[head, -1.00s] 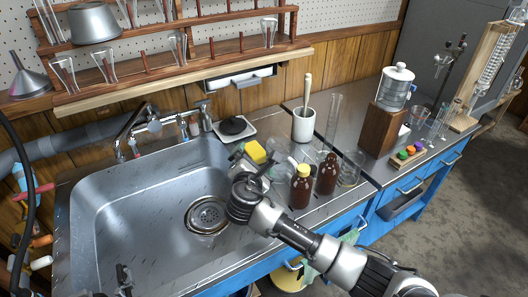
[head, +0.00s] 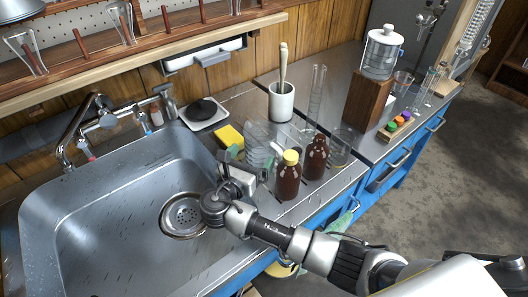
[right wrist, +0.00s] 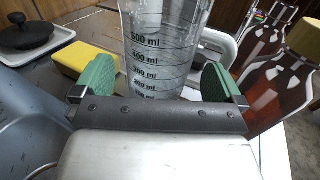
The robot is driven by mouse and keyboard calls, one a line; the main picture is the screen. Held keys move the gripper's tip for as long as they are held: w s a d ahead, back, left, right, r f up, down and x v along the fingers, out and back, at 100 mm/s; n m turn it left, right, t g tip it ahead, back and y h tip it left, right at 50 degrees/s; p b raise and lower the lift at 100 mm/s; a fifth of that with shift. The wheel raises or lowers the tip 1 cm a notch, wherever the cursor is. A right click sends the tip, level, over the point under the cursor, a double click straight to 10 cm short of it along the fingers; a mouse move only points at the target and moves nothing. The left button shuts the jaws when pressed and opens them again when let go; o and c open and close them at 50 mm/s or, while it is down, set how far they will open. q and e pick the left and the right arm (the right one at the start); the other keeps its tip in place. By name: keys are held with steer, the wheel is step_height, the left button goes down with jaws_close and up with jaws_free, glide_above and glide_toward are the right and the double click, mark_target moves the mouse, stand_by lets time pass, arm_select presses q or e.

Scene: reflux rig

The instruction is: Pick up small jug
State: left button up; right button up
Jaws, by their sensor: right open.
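A clear jug with dark millilitre marks (right wrist: 160,45) stands upright in the right wrist view. In the head view it is a clear vessel (head: 262,150) on the counter right of the sink, partly overlapped by other glassware. My right gripper (head: 238,158) is low at the sink's right edge, just beside the jug. In the right wrist view its two green-padded fingers (right wrist: 158,82) are apart, one on each side of the jug. I see no clear contact. The jug's base is hidden behind the gripper. My left gripper is not in view.
Two brown bottles (head: 289,177) (head: 315,158) stand close right of the jug. A yellow sponge (head: 230,136) is behind left. A tall cylinder (head: 317,95) and a white pot with a pestle (head: 281,102) stand behind. The sink (head: 110,215) is open and empty at left.

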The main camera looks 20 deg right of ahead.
mark_target(266, 134)
steer(key=x, duration=0.4)
steer(key=shift+w+d, duration=0.35)
steer(key=shift+w, duration=0.05)
steer(key=c, duration=0.7)
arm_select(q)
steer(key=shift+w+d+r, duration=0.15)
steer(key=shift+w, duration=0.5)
arm_select(e)
steer(key=shift+r, duration=0.2)
